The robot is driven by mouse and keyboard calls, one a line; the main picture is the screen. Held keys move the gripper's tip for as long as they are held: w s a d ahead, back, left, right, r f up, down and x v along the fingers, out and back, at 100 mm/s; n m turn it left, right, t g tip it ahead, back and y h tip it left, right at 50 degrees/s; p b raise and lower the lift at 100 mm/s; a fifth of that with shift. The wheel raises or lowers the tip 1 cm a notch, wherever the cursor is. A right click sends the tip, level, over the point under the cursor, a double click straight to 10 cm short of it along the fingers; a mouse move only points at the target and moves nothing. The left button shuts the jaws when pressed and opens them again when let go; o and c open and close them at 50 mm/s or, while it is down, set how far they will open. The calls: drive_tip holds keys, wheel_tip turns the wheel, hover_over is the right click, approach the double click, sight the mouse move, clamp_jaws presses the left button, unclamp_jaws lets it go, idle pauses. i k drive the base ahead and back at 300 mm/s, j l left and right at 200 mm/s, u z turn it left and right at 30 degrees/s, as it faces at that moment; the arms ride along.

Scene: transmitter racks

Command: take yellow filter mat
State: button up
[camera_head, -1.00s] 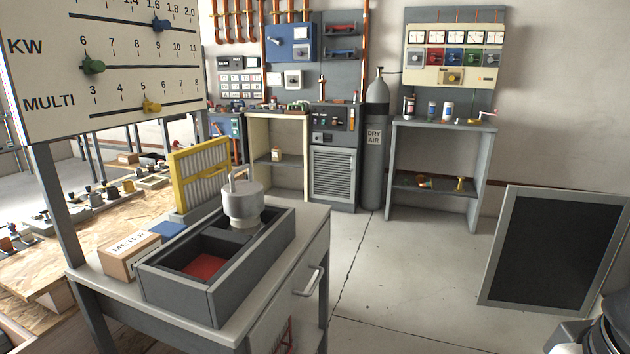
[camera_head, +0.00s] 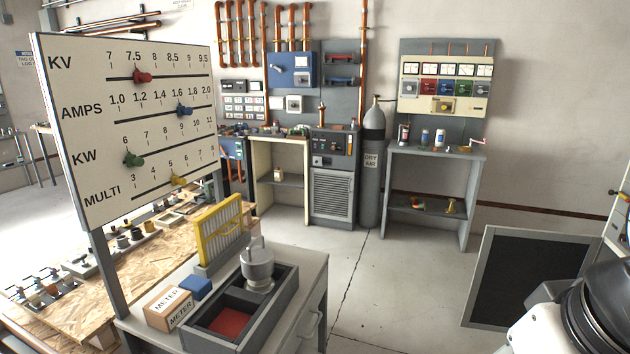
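The yellow-framed filter mat (camera_head: 219,231) stands upright at the back of the grey bench on the left, with pale vertical pleats inside its frame. It rests in or behind a low grey holder, and its lower edge is partly hidden. Part of my own arm, white and black, shows at the lower right. My gripper's fingers are not in view.
On the bench (camera_head: 313,268) stand a grey divided box (camera_head: 287,294) with a metal canister (camera_head: 257,265), a METER carton (camera_head: 168,308) and a blue block (camera_head: 195,287). A slider board (camera_head: 130,118) rises at the left. A dark framed panel (camera_head: 520,280) stands right. Middle floor is clear.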

sight(218, 230)
drive_tip(key=u, duration=0.55)
drive_tip(key=i+l+u, duration=0.45)
drive_tip(key=l+u, duration=0.25)
drive_tip(key=i+l+u, duration=0.1)
drive_tip(key=l+u, duration=0.25)
drive_tip(key=i+l, duration=0.1)
drive_tip(key=l, duration=0.35)
drive_tip(key=i+l, duration=0.1)
drive_tip(key=l, duration=0.3)
drive_tip(key=i+l+u, duration=0.1)
drive_tip(key=l, duration=0.35)
drive_tip(key=i+l, duration=0.1)
drive_tip(key=l, duration=0.35)
